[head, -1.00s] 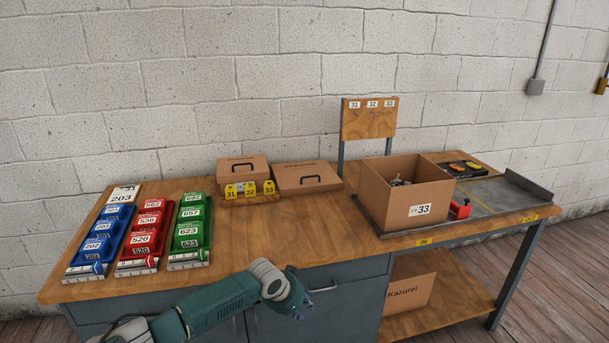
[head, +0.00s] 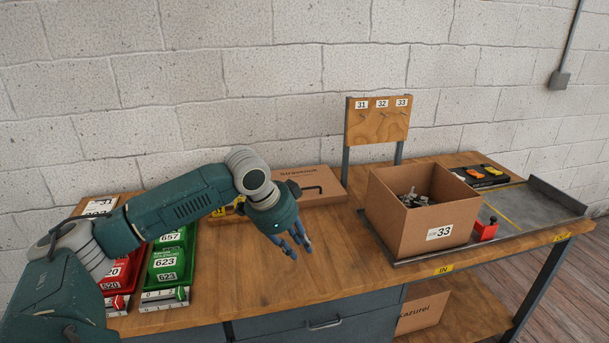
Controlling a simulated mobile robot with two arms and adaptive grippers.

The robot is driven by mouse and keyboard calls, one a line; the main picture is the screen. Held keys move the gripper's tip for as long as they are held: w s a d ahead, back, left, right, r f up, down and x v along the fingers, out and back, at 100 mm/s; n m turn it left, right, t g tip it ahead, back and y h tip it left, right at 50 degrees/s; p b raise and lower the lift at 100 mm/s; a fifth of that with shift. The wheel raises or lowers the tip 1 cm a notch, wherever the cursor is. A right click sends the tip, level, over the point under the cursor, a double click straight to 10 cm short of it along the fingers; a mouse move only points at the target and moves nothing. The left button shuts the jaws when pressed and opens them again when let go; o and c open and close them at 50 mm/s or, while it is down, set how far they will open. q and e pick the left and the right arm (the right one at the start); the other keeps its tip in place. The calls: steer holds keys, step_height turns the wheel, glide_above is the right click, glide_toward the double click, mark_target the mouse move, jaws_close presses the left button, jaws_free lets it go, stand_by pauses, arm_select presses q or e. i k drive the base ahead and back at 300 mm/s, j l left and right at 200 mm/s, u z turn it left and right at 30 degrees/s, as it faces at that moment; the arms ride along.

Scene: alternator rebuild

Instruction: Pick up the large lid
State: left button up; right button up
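The large lid (head: 322,177) is a flat brown cardboard piece with a dark handle, lying at the back of the bench against the wall. My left arm and hand cover its left and front parts. My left gripper (head: 295,246) hangs over the bench in front of the lid, fingers pointing down and a little right. The fingers look apart with nothing between them, and they are clear of the lid. The smaller lid is hidden behind my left arm. My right gripper is out of view.
An open box marked 33 (head: 420,222) with metal parts stands right of the lid. A hook board (head: 378,126) rises behind. Green bins (head: 166,262) and red bins (head: 113,275) stand at left. The bench middle (head: 330,250) is clear.

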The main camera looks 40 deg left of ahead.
mark_target(304, 181)
steer(key=i+j, duration=1.1)
